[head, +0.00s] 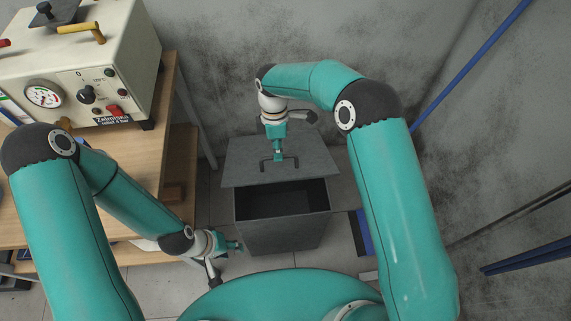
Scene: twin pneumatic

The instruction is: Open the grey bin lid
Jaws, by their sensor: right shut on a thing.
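The grey bin (281,235) stands on the floor in the middle, with its dark inside showing at the front. Its flat grey lid (240,160) is off the front of the opening and sits toward the back wall. I cannot tell if the lid's rear edge touches the bin. My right gripper (278,158) comes down from above and is shut on the dark handle (264,166) of the lid. My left gripper (238,246) is low, beside the bin's left side. Its fingers are too small to tell open from shut.
A wooden workbench (168,130) at the left carries a cream machine (90,70) with a gauge and knobs. Grey walls close in behind and right of the bin. Blue bars (480,65) run along the right wall. A blue object (359,235) lies right of the bin.

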